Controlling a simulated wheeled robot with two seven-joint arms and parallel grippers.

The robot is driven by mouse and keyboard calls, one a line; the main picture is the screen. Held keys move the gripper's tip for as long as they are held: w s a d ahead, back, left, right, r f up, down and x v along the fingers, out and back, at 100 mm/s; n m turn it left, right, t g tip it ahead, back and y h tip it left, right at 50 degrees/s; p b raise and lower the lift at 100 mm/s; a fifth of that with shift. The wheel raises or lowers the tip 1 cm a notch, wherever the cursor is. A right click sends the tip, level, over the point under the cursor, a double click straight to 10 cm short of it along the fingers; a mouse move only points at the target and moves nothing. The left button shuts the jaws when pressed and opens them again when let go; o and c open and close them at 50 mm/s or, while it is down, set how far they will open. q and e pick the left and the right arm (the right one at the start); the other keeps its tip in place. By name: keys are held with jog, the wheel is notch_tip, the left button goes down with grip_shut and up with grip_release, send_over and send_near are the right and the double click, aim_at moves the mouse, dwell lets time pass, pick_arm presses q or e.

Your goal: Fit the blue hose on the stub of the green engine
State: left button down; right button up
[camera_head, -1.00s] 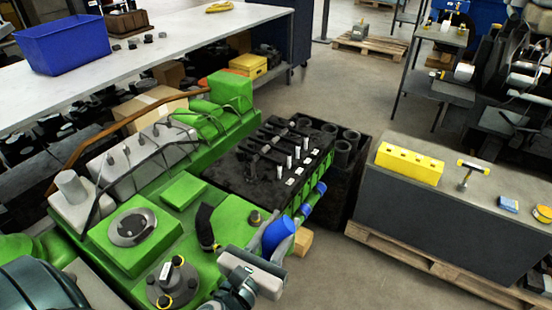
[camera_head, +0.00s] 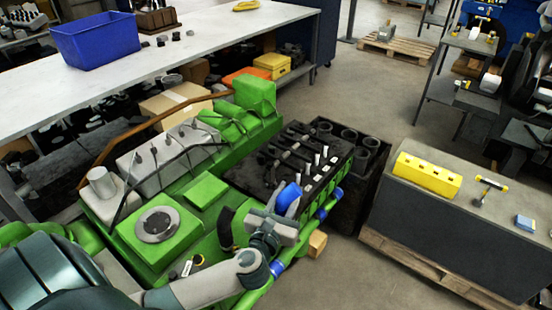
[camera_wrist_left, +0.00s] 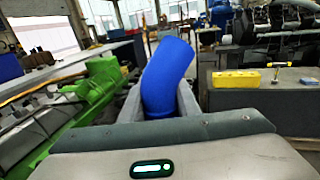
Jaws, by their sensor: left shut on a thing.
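The blue hose (camera_head: 289,199) is a short, slightly bent tube. My left gripper (camera_head: 277,218) is shut on it and holds it up over the near right side of the green engine (camera_head: 205,190). In the left wrist view the blue hose (camera_wrist_left: 167,76) stands up between the two fingers, leaning right at its top. A pipe with blue sleeves (camera_head: 322,214) runs along the engine's right side. My forearm and gripper hide part of the engine's near end. I cannot make out the stub for certain. My right gripper is not in view.
A black crate with cylinders (camera_head: 355,150) stands beyond the engine. A grey cabinet (camera_head: 450,215) on a pallet stands at right, with a yellow block (camera_head: 427,175) on top. A white bench (camera_head: 200,45) with a blue bin (camera_head: 95,40) is behind.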

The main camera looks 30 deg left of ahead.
pick_arm(q)
jog(key=w+a+r+n+y+p, duration=0.1)
jog(key=w+a+n+y+p, duration=0.1)
jog(key=w+a, duration=0.3)
jog(key=a, duration=0.2)
jog(key=shift+w+a+r+y, duration=0.2)
jog(key=shift+w+a+y, duration=0.1)
jog(key=shift+a+y, duration=0.1)
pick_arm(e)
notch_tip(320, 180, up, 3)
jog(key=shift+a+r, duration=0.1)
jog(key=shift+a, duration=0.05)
pick_arm(q)
jog(key=shift+f, duration=0.15)
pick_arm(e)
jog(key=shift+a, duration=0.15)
pick_arm(q)
notch_tip(320, 180, down, 7)
jog(key=b, duration=0.6)
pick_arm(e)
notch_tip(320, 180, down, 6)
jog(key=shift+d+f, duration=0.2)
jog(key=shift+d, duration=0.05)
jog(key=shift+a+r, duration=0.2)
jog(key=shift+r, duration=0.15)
